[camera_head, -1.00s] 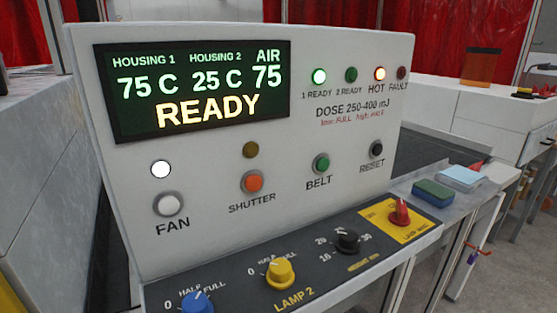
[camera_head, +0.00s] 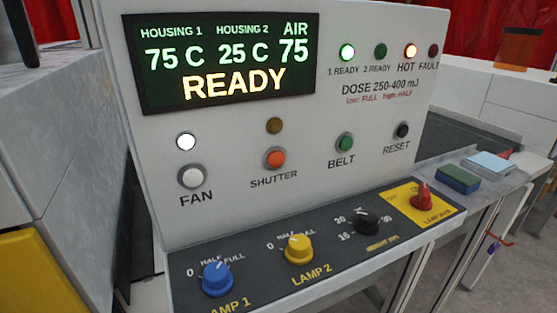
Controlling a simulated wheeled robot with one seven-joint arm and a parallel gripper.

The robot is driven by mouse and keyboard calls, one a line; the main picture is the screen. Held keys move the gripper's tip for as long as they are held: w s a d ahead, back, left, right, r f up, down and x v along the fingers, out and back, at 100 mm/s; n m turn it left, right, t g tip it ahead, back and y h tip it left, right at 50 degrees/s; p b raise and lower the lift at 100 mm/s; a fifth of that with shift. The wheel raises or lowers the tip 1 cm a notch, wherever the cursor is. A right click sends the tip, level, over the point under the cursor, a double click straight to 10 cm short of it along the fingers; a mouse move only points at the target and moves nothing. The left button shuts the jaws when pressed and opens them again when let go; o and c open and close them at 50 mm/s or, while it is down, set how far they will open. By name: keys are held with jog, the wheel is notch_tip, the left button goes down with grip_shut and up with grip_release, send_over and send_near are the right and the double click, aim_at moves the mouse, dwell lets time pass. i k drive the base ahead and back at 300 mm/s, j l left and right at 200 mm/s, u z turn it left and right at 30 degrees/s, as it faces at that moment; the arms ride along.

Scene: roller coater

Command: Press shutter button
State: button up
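The shutter button (camera_head: 274,158) is an orange round button in a grey ring on the white control panel (camera_head: 225,222), above the label SHUTTER. A dark amber lamp (camera_head: 274,126) above it looks unlit. The display (camera_head: 222,62) reads HOUSING 1 75 C, HOUSING 2 25 C, AIR 75 and READY. My gripper is not in view.
The white fan button (camera_head: 192,176) has a lit white lamp above it. The green belt button (camera_head: 344,142) and black reset button (camera_head: 402,130) are to the right. Below, a sloped shelf carries a blue knob (camera_head: 217,280), yellow knob (camera_head: 299,249), black knob (camera_head: 367,222) and red switch (camera_head: 421,196).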

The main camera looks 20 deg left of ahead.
aim_at(276, 159)
jog(key=i+l, duration=0.4)
jog(key=u, duration=2.1)
